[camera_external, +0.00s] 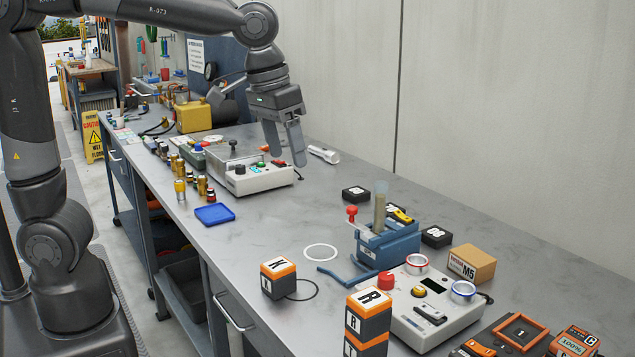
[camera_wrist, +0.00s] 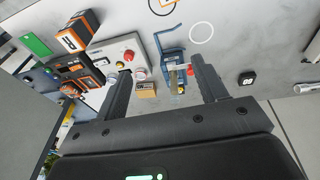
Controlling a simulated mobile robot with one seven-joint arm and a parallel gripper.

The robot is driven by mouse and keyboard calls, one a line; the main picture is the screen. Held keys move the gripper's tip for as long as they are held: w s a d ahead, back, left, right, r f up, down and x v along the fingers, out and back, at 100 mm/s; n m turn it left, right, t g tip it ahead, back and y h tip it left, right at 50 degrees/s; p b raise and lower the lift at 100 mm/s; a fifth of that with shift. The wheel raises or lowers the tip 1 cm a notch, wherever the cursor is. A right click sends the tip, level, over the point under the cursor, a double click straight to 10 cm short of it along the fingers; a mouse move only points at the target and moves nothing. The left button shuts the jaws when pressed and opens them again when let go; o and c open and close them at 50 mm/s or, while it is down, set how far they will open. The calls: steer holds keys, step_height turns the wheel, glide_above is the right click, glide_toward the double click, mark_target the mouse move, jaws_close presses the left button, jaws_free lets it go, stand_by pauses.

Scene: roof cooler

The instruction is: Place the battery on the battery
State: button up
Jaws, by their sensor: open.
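One orange and black battery block marked K (camera_external: 279,279) stands alone on the bench, left of a stack. The stack has an upper block marked R (camera_external: 370,301) on a lower block (camera_external: 366,344) with a partly cut-off letter. The stacked orange and black blocks also show at upper left in the wrist view (camera_wrist: 78,31). My gripper (camera_external: 289,160) is open, pointing down with nothing between its fingers. It is above the bench near a white control box, well behind the blocks. In the wrist view its fingers (camera_wrist: 162,78) are spread apart.
A blue vise (camera_external: 388,244) and a white instrument with tape rolls (camera_external: 425,308) stand between my gripper and the front right. A cardboard box (camera_external: 471,264), an orange charger (camera_external: 574,343) and small black blocks (camera_external: 355,194) are nearby. Bench around the white ring (camera_external: 321,252) is mostly clear.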

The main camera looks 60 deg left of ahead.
steer(key=s+a+f+t, duration=0.1)
steer(key=s+a, duration=0.6)
steer(key=a, duration=0.3)
steer(key=s+a+f+t, duration=0.2)
steer(key=s+a, duration=0.5)
steer(key=a, duration=0.3)
steer(key=shift+s+a+f+y, duration=0.3)
steer(key=shift+a+y, duration=0.1)
